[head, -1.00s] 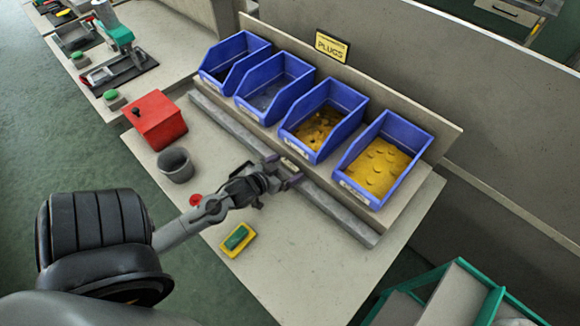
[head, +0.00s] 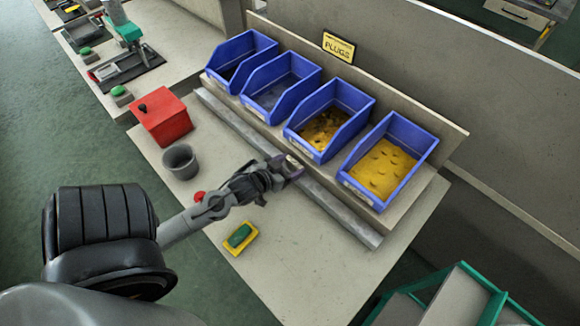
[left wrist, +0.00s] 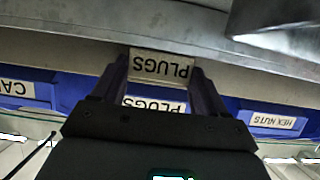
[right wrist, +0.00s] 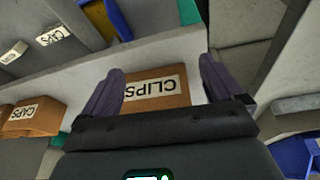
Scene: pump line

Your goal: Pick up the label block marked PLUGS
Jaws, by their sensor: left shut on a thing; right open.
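The label block marked PLUGS (left wrist: 160,66) is a small pale block with black letters, upside down in the left wrist view. My left gripper (left wrist: 161,78) is shut on it, one finger on each side. In the head view my left gripper (head: 284,170) is at the grey rail in front of the blue bins; the block is small and partly hidden there. My right gripper (right wrist: 160,88) is open, with a brown block marked CLIPS (right wrist: 158,88) showing between its fingers; I cannot tell its distance. The right gripper is not in the head view.
Several blue bins (head: 375,168) stand behind the grey rail (head: 335,208). A red box (head: 163,120), a grey cup (head: 180,161) and a yellow-green block (head: 240,238) are on the bench. Bare bench lies at front right.

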